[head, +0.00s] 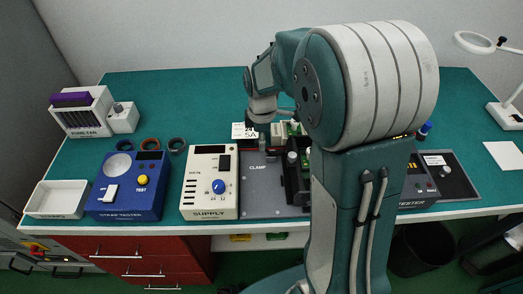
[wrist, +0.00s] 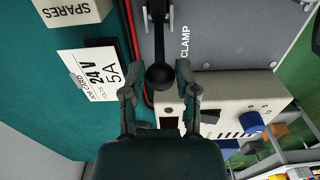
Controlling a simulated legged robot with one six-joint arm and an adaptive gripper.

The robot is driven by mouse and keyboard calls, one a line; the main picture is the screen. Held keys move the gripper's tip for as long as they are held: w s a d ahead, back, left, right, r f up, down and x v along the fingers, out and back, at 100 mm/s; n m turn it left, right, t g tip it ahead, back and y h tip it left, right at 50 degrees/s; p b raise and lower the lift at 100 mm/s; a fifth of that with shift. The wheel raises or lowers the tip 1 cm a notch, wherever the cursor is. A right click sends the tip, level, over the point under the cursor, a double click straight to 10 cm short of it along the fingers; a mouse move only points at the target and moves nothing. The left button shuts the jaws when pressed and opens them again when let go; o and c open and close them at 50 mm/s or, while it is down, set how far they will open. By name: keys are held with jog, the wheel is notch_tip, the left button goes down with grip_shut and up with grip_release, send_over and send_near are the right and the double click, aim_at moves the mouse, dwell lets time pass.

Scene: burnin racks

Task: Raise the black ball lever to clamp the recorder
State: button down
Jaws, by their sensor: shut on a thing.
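The black ball (wrist: 160,77) of the lever shows in the wrist view, with its shaft running toward the top of the picture beside the grey plate (wrist: 225,35) marked CLAMP. My gripper (wrist: 157,84) has one finger on each side of the ball and is shut on it. In the head view the CLAMP plate (head: 262,198) lies right of the white supply unit (head: 211,205); my arm hides the lever and my fingers there. I cannot make out the recorder for certain.
The supply unit (wrist: 235,117) is close to my right finger in the wrist view. A 24V 5A card (wrist: 88,75) and a SPARES box (wrist: 72,10) are at left. A blue strap tester (head: 128,188) and white tray (head: 58,199) stand on the green bench.

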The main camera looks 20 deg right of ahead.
aim_at(273, 154)
jog(key=shift+s+d+r, duration=0.1)
jog(key=shift+d+r, duration=0.05)
jog(key=shift+d, duration=0.35)
jog(key=shift+s+d+r, duration=0.1)
jog(key=shift+d, duration=0.4)
jog(key=shift+s+d, duration=0.25)
jog(key=shift+d, duration=0.35)
jog(key=c, duration=0.6)
grip_release()
jog(key=shift+o, duration=0.2)
notch_tip(273, 154, up, 9)
dwell(0.4)
dwell(0.3)
